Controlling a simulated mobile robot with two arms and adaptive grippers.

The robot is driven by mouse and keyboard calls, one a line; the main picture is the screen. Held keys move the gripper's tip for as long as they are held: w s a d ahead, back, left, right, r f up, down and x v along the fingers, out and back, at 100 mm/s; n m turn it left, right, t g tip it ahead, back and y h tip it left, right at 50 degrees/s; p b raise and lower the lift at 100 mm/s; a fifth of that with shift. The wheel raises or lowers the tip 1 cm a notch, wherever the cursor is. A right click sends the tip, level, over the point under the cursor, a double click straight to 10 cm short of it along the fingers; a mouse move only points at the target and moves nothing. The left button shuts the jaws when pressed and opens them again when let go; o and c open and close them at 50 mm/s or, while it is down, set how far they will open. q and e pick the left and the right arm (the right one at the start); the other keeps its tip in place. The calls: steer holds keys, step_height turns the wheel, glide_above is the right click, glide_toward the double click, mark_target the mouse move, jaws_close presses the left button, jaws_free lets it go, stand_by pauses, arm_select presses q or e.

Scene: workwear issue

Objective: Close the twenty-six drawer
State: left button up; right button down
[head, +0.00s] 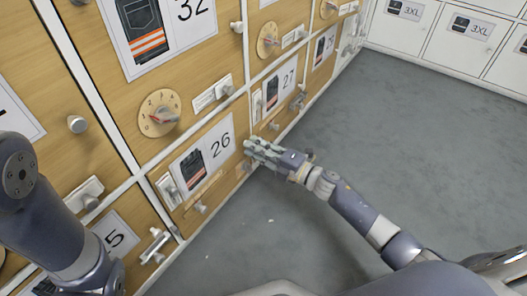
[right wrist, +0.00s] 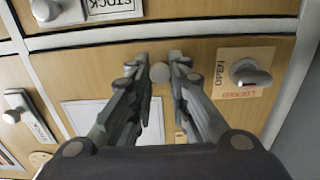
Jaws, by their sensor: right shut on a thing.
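The twenty-six drawer (head: 194,170) is a wooden front with a white card showing "26" and a dark garment with orange stripes. Its front looks nearly level with the white frame; I cannot tell a small gap. My right gripper (head: 250,148) is at the drawer's upper right edge. In the right wrist view, its two fingers (right wrist: 160,70) are closed about a round pale knob (right wrist: 159,73), one on each side. The fingers hide part of the front. My left gripper is out of view; only its arm shows at the left.
Beside the held knob, a plate (right wrist: 240,72) marked OPEN and LOCKED carries a grey lever. Drawer 27 (head: 280,88) adjoins, with drawer 32 (head: 160,40) above. White lockers (head: 455,40) stand at the back.

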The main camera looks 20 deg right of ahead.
steer(key=shift+w+a, duration=0.35)
steer(key=shift+w, duration=0.2)
steer(key=shift+r, duration=0.1)
steer(key=c, duration=1.6)
jaws_free()
steer(key=shift+w+a, duration=0.1)
steer(key=shift+o, duration=0.6)
steer(key=shift+a, duration=0.1)
steer(key=v, duration=1.2)
